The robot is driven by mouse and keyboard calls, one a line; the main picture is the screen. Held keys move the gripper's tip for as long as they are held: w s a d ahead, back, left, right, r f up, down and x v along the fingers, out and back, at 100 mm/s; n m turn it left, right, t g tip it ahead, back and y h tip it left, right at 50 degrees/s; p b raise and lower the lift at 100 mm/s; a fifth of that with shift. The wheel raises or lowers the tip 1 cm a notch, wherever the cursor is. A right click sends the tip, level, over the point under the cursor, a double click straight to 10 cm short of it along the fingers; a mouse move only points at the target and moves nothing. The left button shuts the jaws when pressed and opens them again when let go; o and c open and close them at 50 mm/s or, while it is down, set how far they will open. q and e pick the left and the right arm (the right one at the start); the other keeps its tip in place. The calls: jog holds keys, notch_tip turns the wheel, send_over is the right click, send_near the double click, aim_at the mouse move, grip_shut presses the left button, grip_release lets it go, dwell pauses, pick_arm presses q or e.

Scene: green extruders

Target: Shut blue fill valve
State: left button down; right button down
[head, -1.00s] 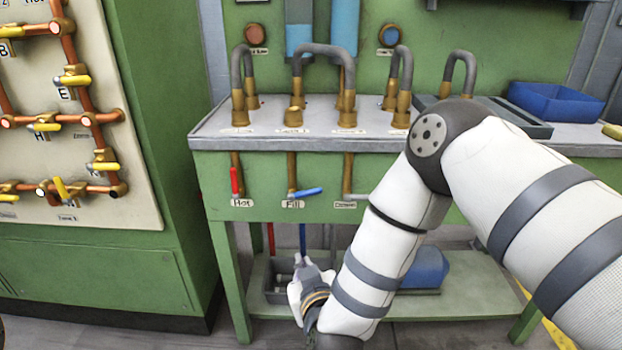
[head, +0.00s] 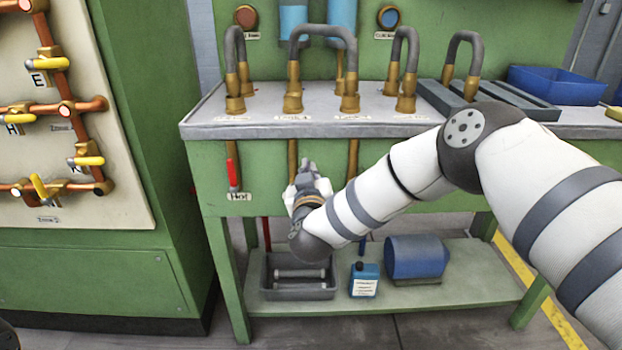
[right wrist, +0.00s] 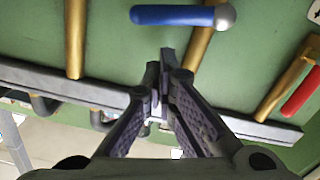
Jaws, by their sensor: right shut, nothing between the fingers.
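The blue fill valve handle (right wrist: 180,15) shows at the top of the right wrist view, lying crosswise to its brass pipe (right wrist: 205,40), with a grey rounded pivot end. In the head view, the handle and its label are hidden behind my right gripper (head: 308,168). That gripper is in front of the bench's front panel, near the fill pipe (head: 292,155). In the right wrist view, my right gripper (right wrist: 160,62) has its fingers together and empty, close to the blue handle but apart from it in the picture. My left gripper is not in view.
The red hot valve handle (head: 232,174) hangs left of my gripper; it also shows in the right wrist view (right wrist: 301,92). Another brass pipe (head: 352,158) stands to the right. A grey tray (head: 298,293), a blue bottle (head: 364,280) and a blue motor-like unit (head: 417,258) sit on the lower shelf.

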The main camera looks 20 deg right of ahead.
jog(key=shift+w+d+f, duration=0.1)
jog(key=shift+d+f, duration=0.1)
jog(key=shift+f, duration=0.4)
jog(key=shift+s+d+f+m+p, duration=0.2)
jog(key=shift+d+f+m+p, duration=0.1)
jog(key=shift+d+f+m, duration=0.4)
jog(key=shift+a, duration=0.1)
